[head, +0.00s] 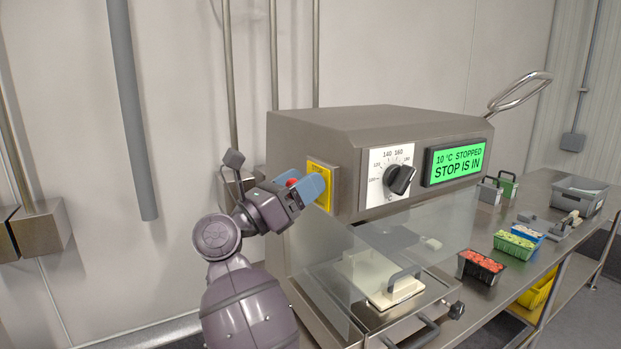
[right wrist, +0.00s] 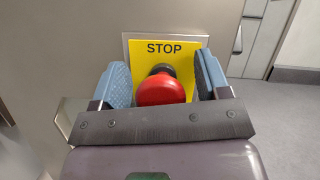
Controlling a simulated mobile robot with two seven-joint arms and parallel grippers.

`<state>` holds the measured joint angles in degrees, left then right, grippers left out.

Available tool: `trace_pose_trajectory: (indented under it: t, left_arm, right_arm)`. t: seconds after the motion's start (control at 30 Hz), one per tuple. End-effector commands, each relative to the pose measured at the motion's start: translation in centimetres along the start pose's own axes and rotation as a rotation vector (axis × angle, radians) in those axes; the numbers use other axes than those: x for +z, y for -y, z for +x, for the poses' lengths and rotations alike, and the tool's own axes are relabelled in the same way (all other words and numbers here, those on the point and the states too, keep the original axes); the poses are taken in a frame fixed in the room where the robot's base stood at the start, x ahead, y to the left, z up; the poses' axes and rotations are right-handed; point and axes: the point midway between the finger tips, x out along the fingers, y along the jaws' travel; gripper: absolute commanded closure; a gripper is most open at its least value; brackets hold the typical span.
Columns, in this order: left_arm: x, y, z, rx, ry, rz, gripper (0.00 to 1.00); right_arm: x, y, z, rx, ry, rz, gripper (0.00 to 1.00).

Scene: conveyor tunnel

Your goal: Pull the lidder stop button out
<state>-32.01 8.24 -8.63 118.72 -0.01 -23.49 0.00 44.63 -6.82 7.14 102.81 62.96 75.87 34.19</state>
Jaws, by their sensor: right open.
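The red stop button (right wrist: 160,90) is a mushroom head on a dark stem in front of a yellow plate (right wrist: 182,53) marked STOP. In the head view the yellow plate (head: 320,183) sits on the lidder's left side, and a little red of the button (head: 292,182) shows by my gripper. My right gripper (head: 312,184) is at the button. In the right wrist view its blue fingers (right wrist: 162,85) are open, one on each side of the red head, with gaps visible. The lidder's green display (head: 457,163) reads "10 °C STOPPED, STOP IS IN". My left gripper is not in view.
The lidder (head: 385,122) has a black dial knob (head: 400,179) on its front and a clear guard below. Trays of red (head: 482,266) and green (head: 514,245) food stand on the steel table to the right.

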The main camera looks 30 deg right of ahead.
Motion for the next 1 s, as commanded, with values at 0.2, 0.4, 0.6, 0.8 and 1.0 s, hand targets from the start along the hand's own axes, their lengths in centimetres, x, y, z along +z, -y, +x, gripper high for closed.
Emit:
trace_pose_trajectory:
  t: [0.2,0.4,0.6,0.8,1.0]
  left_arm:
    - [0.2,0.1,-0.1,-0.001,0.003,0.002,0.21]
    - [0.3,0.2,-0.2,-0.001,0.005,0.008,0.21]
    - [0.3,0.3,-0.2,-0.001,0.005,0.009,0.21]
    - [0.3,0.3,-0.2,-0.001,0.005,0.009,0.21]
    - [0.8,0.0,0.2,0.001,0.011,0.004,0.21]
  right_arm:
    - [0.0,0.0,0.1,0.001,0.000,-0.001,0.31]
    - [0.0,0.0,0.1,0.001,0.000,-0.001,0.49]
    - [0.0,0.0,0.1,0.001,0.000,0.000,0.80]
    - [0.0,0.0,0.0,0.001,0.000,0.000,0.99]
    - [0.5,-0.1,-1.6,0.004,-0.002,-0.001,0.99]
